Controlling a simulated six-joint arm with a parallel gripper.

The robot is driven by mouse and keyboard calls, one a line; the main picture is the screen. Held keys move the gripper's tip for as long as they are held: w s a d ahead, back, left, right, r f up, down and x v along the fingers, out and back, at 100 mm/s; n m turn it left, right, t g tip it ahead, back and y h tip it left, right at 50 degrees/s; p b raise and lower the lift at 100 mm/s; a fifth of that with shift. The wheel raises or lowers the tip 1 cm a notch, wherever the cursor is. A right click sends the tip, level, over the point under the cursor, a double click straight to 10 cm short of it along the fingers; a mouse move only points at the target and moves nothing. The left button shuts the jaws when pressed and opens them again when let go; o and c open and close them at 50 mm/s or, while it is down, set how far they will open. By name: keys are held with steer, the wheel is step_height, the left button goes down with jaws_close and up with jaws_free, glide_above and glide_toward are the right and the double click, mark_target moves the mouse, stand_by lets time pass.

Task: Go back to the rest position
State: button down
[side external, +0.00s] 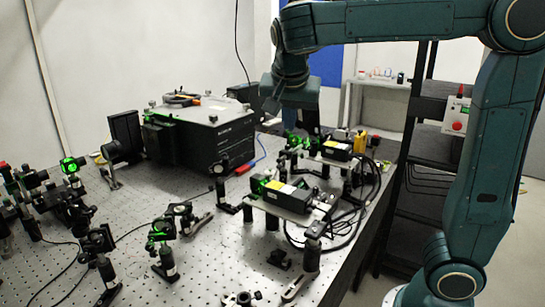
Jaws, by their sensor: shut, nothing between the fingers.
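My gripper (309,124) hangs at the end of my teal arm in the upper middle of the side external view. It points down in front of the back part of the optical table, near the rear laser module. The fingers are small and dark against the equipment behind them. They are shut and I see nothing held. From this one view I cannot tell the exact height of the fingertips above the equipment.
A black spectrometer box (215,142) stands left of my gripper. A rear laser module (337,150) and a front laser module (287,197) with cables stand below. Several optic mounts crowd the perforated table (205,260). A dark shelf rack (420,150) stands right.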

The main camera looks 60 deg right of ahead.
steer(key=s+a+f+n+t+y, duration=0.1)
steer(key=s+a+f+n+y, duration=0.1)
steer(key=s+n, duration=0.4)
steer(key=s+a+f+n+t+y, duration=0.1)
steer(key=s+a+f+n+y, duration=0.2)
steer(key=s, duration=0.9)
step_height(320, 180, down, 3)
steer(key=a+n, duration=0.2)
steer(key=n, duration=0.2)
steer(key=shift+f, duration=0.15)
